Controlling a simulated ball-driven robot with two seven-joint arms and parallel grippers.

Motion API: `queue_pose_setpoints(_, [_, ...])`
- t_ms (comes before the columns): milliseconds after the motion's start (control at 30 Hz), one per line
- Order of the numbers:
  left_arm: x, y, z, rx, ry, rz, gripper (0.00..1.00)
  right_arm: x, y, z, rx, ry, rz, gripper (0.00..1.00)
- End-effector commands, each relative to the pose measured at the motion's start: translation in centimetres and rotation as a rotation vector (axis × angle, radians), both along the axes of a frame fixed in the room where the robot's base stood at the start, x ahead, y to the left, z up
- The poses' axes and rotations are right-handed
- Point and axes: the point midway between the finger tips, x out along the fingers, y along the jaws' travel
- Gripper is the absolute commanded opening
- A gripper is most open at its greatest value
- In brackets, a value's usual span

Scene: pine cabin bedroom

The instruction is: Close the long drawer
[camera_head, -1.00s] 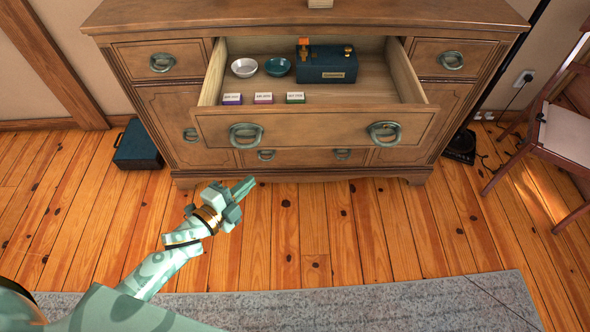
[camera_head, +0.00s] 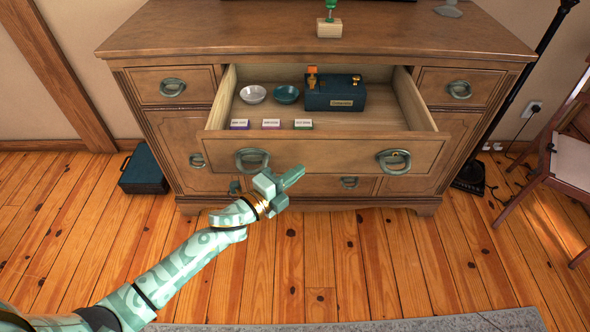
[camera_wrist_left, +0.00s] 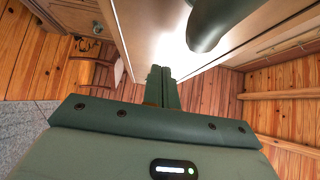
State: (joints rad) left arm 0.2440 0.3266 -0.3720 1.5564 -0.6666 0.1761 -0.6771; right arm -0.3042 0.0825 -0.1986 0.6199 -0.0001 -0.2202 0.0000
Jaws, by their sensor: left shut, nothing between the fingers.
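The long drawer (camera_head: 325,151) is pulled out from the top middle of the wooden dresser. Its front carries two ring handles, a left handle (camera_head: 252,160) and a right handle (camera_head: 394,161). Inside are a white bowl (camera_head: 253,94), a teal bowl (camera_head: 286,94), a dark blue box (camera_head: 335,95) and several small labelled boxes (camera_head: 271,124). My left gripper (camera_head: 293,178) is shut and empty, just below the drawer front in the picture, right of the left handle. In the left wrist view its closed fingers (camera_wrist_left: 162,85) point toward the wooden front, beside a dark rounded handle (camera_wrist_left: 212,25). My right gripper is out of view.
The dresser top (camera_head: 330,30) holds a small block with a green figure (camera_head: 329,22). A dark blue case (camera_head: 143,170) lies on the floor at left. A chair (camera_head: 560,150) and a dark pole (camera_head: 510,85) stand at right.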

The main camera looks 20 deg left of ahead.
Motion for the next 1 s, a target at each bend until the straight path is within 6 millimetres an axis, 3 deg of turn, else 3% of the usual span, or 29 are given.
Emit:
queue_pose_setpoints(200, [1.5,0.5,-0.1,0.0,0.001,0.0,0.0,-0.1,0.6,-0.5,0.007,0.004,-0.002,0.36])
queue_pose_setpoints(733, [2.2,0.7,-0.1,0.0,0.001,0.0,0.0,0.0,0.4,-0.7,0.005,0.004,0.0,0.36])
queue_pose_setpoints(1000, [5.6,1.9,-0.1,0.0,-0.001,0.003,0.0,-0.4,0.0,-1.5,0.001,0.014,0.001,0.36])
